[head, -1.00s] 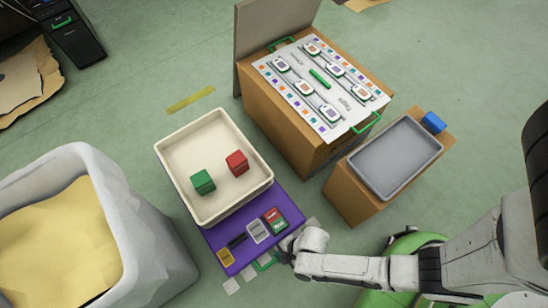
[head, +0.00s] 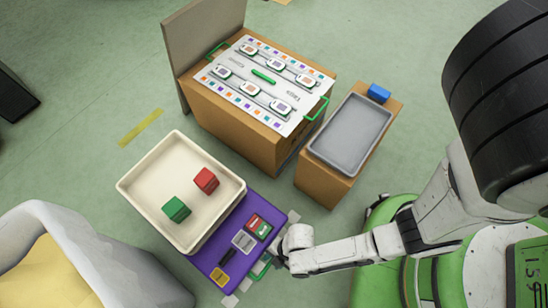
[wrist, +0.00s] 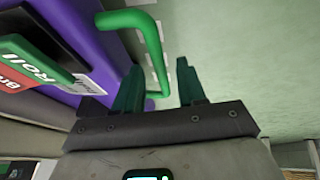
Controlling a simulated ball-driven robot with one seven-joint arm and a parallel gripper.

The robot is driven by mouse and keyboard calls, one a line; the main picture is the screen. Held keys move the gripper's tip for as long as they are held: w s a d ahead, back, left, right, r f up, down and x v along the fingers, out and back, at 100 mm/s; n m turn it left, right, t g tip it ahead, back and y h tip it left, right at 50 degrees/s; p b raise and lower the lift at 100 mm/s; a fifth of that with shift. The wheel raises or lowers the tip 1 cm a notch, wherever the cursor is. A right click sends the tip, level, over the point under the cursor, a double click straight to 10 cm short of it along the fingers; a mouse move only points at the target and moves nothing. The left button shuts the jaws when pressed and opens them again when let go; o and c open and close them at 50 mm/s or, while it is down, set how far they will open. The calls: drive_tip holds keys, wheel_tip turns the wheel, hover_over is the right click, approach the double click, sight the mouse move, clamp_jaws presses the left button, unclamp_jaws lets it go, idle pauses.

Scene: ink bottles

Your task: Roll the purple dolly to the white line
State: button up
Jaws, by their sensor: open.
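The purple dolly (head: 202,258) stands on the floor in the head view and carries a cream tray (head: 130,186). On its near deck are a red and a green pedal; the wrist view shows the green one reading "Roll" (wrist: 36,66) and part of the red one (wrist: 12,80). The dolly's green handle (wrist: 151,45) shows large in the wrist view. My gripper (wrist: 160,85) is open, with the handle's lower bar between or just beyond its fingers; contact cannot be told. Pale squares (head: 230,299) lie along the floor at the dolly's near edge, perhaps the white line.
A green block (head: 176,209) and a red block (head: 206,181) are in the tray. Cardboard boxes, one with a grey tray (head: 352,135), stand to the right. A white bin (head: 105,255) stands left. A yellow strip (head: 141,127) lies on open floor behind the dolly.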

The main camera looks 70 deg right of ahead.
drive_tip(key=p+v, duration=0.5)
drive_tip(key=v, duration=0.5)
drive_tip(key=shift+r, duration=0.4)
drive_tip(key=shift+d, duration=0.1)
drive_tip(key=w+d+r+m+h, duration=0.2)
drive_tip(key=w+d+r+m, duration=0.2)
drive_tip(key=w+r+m, duration=0.65)
drive_tip(key=s+d+r+m+g+h, duration=0.15)
drive_tip(key=d+r, duration=0.25)
drive_tip(key=r, duration=0.4)
drive_tip(key=s+d+r+m+g+h, duration=0.1)
drive_tip(key=d+r+m, duration=0.25)
drive_tip(key=r, duration=0.45)
wheel_tip(320, 180, up, 25)
drive_tip(key=p, duration=2.4)
drive_tip(key=shift+s+d, duration=0.3)
drive_tip(key=shift+d, duration=0.15)
